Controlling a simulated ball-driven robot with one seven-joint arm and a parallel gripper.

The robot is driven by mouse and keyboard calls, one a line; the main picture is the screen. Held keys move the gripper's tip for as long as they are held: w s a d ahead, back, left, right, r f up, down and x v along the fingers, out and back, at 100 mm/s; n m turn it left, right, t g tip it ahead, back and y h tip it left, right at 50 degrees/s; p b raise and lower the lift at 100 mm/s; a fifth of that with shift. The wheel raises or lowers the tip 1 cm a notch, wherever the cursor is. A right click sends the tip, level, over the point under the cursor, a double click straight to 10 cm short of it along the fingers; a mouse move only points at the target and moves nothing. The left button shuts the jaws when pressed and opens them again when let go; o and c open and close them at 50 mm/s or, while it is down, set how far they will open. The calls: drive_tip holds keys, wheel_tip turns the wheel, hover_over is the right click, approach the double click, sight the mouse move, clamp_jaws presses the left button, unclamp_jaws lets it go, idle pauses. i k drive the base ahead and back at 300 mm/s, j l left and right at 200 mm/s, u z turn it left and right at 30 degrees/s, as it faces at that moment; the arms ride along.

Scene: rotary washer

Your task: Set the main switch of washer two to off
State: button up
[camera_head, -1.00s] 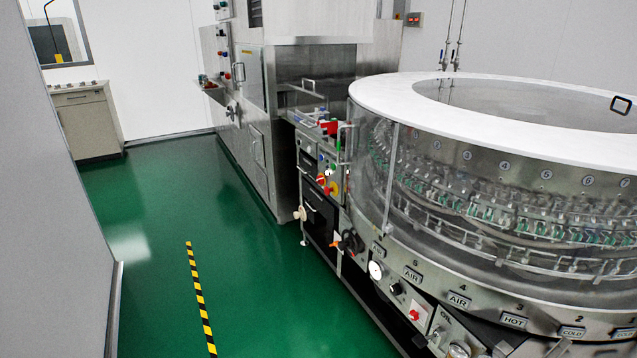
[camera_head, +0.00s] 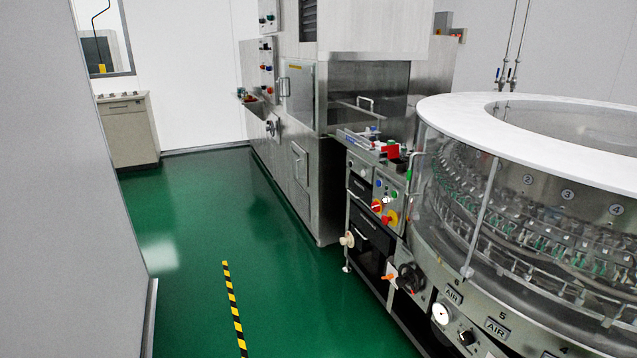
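A rotary washer (camera_head: 470,235) with a clear curved wall and a white ring top (camera_head: 450,112) stands at the right, cut off by the picture edge. A control panel (camera_head: 384,187) is on the unit at its left end. The panel carries a red rotary knob (camera_head: 377,206), a yellow-and-red knob (camera_head: 390,219) and small coloured buttons. Which of these is the main switch, and how it is turned, is too small to tell. No label naming washer two is readable. My gripper is not in view.
Green floor (camera_head: 200,225) is clear along the machines, with a yellow-black stripe (camera_head: 233,310) on it. A tall steel machine (camera_head: 292,100) stands behind the panel. A grey wall (camera_head: 95,230) bounds the left. A black handwheel (camera_head: 411,277) sits low on the washer's front.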

sight(376, 206)
drive_tip(key=i+j+u, duration=0.3)
drive_tip(key=i, duration=0.65)
drive_tip(key=i+u, duration=0.3)
drive_tip(key=i, duration=0.65)
drive_tip(key=i+z, duration=0.15)
drive_tip(key=i, duration=0.3)
drive_tip(key=i+j+z, duration=0.2)
drive_tip(key=i, duration=0.25)
drive_tip(key=i+z, duration=0.15)
drive_tip(key=i, duration=0.3)
drive_tip(key=i+j+z, duration=0.2)
drive_tip(key=i+j, duration=0.1)
drive_tip(key=i, duration=0.1)
